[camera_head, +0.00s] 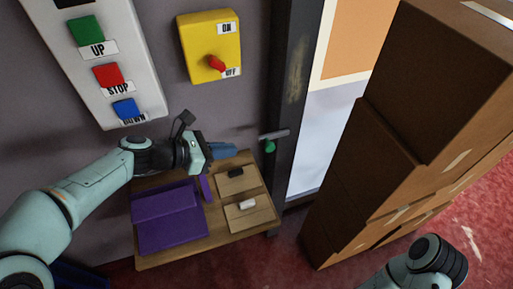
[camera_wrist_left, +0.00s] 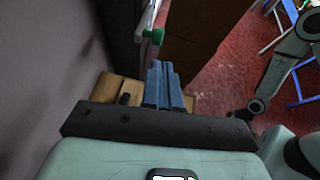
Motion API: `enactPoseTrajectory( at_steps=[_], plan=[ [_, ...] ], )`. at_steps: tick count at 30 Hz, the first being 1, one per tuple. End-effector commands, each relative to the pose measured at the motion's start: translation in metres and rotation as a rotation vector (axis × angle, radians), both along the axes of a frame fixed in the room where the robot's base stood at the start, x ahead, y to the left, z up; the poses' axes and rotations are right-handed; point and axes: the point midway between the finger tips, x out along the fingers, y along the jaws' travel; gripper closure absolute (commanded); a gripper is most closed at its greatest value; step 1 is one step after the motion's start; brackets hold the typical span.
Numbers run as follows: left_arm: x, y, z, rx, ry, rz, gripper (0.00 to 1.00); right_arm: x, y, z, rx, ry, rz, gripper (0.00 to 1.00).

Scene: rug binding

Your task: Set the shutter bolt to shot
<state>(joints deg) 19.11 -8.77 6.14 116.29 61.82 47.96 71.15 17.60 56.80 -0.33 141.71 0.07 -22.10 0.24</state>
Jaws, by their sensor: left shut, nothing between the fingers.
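The shutter bolt is a grey bar (camera_head: 274,134) with a green knob (camera_head: 270,147) hanging below it, on the dark post beside the wall. The green knob also shows in the left wrist view (camera_wrist_left: 154,36), beyond the fingertips. Whether the bolt's end sits in a keeper is too small to tell. My left gripper (camera_head: 233,151) is shut and empty, left of the knob and apart from it. Its blue fingers (camera_wrist_left: 160,66) lie together in the left wrist view. Part of my right arm shows at the lower right, but I cannot make out its gripper.
Stacked brown boxes (camera_head: 372,160) stand to the right of the post. A wooden table (camera_head: 215,245) below carries a purple case (camera_head: 170,215) and small blocks. A yellow switch box (camera_head: 197,62) and a button panel (camera_head: 75,35) are on the wall.

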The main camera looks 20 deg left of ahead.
Motion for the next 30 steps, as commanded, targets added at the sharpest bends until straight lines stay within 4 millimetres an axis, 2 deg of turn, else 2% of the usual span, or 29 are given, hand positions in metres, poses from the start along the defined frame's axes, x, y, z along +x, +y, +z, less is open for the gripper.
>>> enactPoseTrajectory(
  at_steps=[6,13,18,30],
  plan=[
    [0.029,-0.033,-0.023,-0.002,0.002,-0.004,1.00,-0.002,0.000,-0.005,0.000,0.002,0.000,0.32],
    [0.050,-0.056,-0.038,-0.001,0.001,-0.001,1.00,-0.002,0.000,-0.008,0.000,0.003,0.000,0.32],
    [0.057,-0.063,-0.043,-0.001,-0.001,0.000,1.00,-0.003,0.000,-0.008,0.000,0.003,0.000,0.32],
    [0.059,-0.067,-0.043,-0.001,0.000,-0.001,1.00,-0.002,0.000,-0.007,0.000,0.003,0.000,0.32]
  ],
)
